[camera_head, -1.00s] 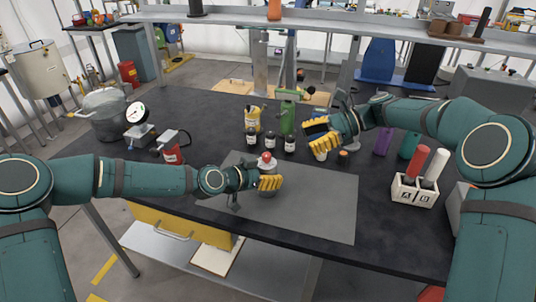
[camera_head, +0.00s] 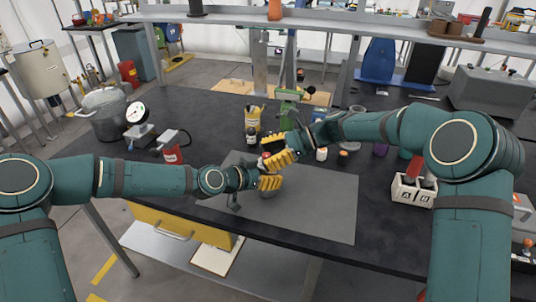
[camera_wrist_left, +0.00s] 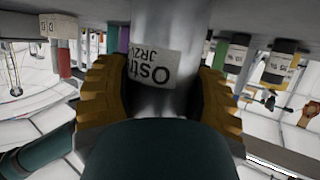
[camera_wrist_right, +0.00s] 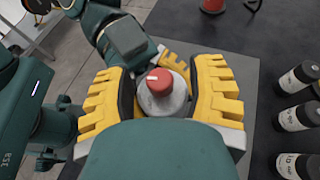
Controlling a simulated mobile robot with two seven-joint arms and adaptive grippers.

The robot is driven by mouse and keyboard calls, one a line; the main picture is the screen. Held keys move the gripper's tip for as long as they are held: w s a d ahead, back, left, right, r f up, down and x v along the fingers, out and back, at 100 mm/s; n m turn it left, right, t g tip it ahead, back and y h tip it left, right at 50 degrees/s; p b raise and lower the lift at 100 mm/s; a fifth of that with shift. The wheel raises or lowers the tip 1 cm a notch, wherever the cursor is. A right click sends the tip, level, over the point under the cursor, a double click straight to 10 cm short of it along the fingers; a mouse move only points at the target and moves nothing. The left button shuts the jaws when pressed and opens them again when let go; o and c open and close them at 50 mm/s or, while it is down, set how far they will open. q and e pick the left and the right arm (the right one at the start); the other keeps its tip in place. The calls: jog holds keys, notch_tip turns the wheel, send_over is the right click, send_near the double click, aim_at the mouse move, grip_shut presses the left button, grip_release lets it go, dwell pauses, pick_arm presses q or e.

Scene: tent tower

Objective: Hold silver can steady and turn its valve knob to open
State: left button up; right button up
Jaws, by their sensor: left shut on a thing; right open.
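The silver can (camera_wrist_left: 165,65) stands on the grey mat, with a white label facing the left wrist camera. Its red valve knob (camera_wrist_right: 160,82) is on top and carries a white mark. My left gripper (camera_head: 270,183) is shut on the can's body from the left; its yellow fingers lie on both sides in the left wrist view. My right gripper (camera_head: 271,150) is open at the top of the can. In the right wrist view its yellow fingers (camera_wrist_right: 163,100) stand on either side of the knob, with gaps left and right. In the head view the fingers mostly hide the knob.
The grey mat (camera_head: 320,210) is bare at its front and right. Small dark bottles (camera_wrist_right: 297,117) stand beside it. A green device (camera_head: 288,110), a yellow cup (camera_head: 252,118) and a white holder marked A and B (camera_head: 411,194) are on the black table.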

grip_shut()
jog(key=shift+g, duration=0.3)
jog(key=n+g, duration=0.2)
jog(key=n+g+h, duration=0.1)
jog(key=n+g, duration=0.1)
jog(key=shift+w+a+g+h, duration=0.15)
jog(key=shift+g+h, duration=0.15)
jog(key=shift+n+g+h, duration=0.9)
jog(key=shift+n+g, duration=0.5)
jog(key=shift+n, duration=0.2)
